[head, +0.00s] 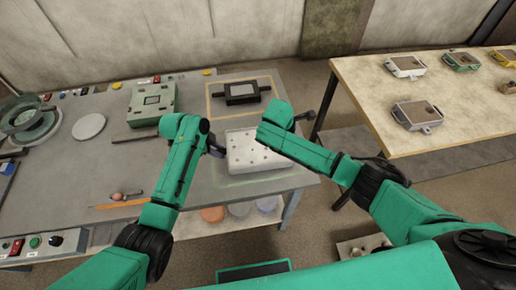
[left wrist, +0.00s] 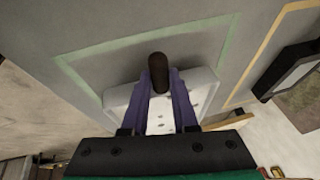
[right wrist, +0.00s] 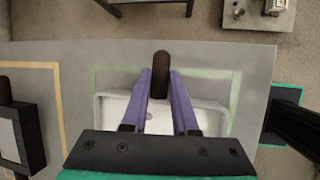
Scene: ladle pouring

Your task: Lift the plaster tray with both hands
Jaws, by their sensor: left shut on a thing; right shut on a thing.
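The plaster tray (head: 257,160) is a white, shallow tray with small dark holes in its floor, near the right end of the grey table. It also shows in the left wrist view (left wrist: 116,97) and right wrist view (right wrist: 110,106). In the left wrist view, my left gripper (left wrist: 160,82) has its purple fingers shut on a dark rounded handle on the tray's left side. In the right wrist view, my right gripper (right wrist: 160,82) is shut on a like handle on the opposite side. My right arm hides part of the tray in the head view. I cannot tell whether the tray touches the table.
A green outline (head: 235,183) surrounds the tray area on the grey table (head: 65,175). A dark frame (head: 241,92) lies behind it inside a yellow outline. A green box (head: 152,101) stands further left. A wooden table (head: 455,90) with several small boxes is at right.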

